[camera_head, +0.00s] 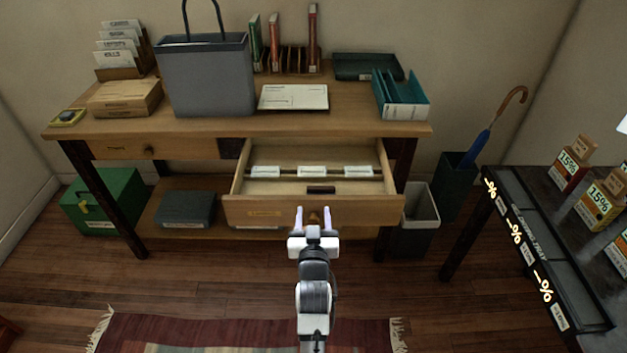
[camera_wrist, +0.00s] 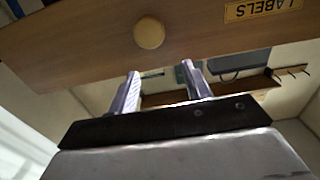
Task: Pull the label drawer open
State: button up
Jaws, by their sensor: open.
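The label drawer (camera_head: 345,209) stands pulled out from the wooden desk, with its inside showing. It holds white card stacks and a small dark item. In the wrist view, its wooden front (camera_wrist: 85,40) carries a yellow LABELS plate (camera_wrist: 262,9) and a round knob (camera_wrist: 149,33). My gripper (camera_head: 313,211) is open and empty in front of the drawer front. In the head view the knob shows between the fingers. In the wrist view the fingertips (camera_wrist: 160,70) are apart from the knob, which appears beyond them.
The desk top (camera_head: 215,125) bears a grey bag (camera_head: 205,75), a cardboard box (camera_head: 125,97), a white box (camera_head: 293,97) and a teal file holder (camera_head: 400,95). A bin (camera_head: 415,220) stands right of the drawer. A dark table (camera_head: 545,240) is at right.

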notch_tip(320, 180, up, 15)
jog(key=shift+r, duration=0.15)
dwell(0.4)
